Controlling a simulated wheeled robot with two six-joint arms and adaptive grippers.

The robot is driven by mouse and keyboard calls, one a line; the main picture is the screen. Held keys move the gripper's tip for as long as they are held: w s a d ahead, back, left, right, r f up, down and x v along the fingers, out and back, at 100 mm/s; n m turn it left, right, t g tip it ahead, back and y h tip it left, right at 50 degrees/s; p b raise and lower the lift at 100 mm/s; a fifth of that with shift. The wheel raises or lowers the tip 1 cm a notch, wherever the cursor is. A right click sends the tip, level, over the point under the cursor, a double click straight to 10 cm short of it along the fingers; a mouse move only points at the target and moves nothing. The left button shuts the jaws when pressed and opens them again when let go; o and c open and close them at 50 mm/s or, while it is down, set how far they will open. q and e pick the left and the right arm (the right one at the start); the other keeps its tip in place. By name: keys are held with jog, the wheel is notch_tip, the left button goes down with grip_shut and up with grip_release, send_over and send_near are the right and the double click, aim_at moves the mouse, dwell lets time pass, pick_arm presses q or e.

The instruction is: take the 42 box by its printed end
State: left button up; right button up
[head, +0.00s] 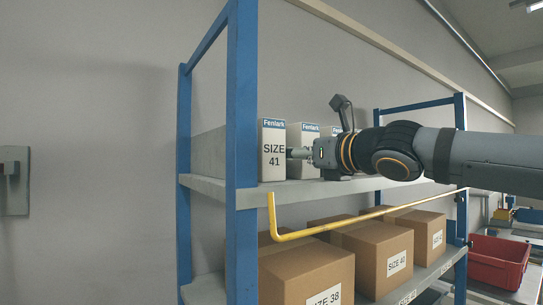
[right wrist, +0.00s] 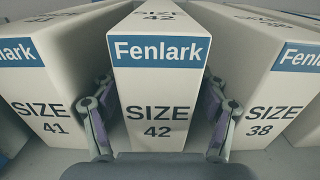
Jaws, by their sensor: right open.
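The 42 box (right wrist: 157,75) stands in the middle of the right wrist view. It is a white carton with a blue Fenlark band and SIZE 42 printed on the end facing me. My right gripper (right wrist: 161,118) is open, with one finger on each side of this printed end, in the gaps beside the neighbouring boxes. I cannot tell whether the fingers touch the box. In the head view my right gripper (head: 293,153) is at the upper shelf and partly covers the 42 box (head: 304,135). My left gripper is not in view.
The 41 box (right wrist: 38,85) stands close on the left and the 38 box (right wrist: 265,90) close on the right. The upper shelf (head: 225,192) has a blue post (head: 241,110) at its near corner. A yellow bar (head: 330,227) and brown cartons (head: 375,250) are below.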

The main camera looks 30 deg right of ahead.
jog(key=shift+w+a, duration=0.25)
jog(key=shift+w, duration=0.55)
jog(key=shift+s, duration=0.1)
jog(key=shift+c, duration=0.5)
jog(key=shift+s+d, duration=0.2)
jog(key=shift+s, duration=0.05)
jog(key=c, duration=0.5)
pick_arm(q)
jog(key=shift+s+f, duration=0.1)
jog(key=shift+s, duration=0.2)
pick_arm(e)
jog(key=shift+w+a, duration=0.1)
jog(key=shift+w, duration=0.05)
jog(key=c, duration=0.7)
jog(key=shift+c, duration=0.2)
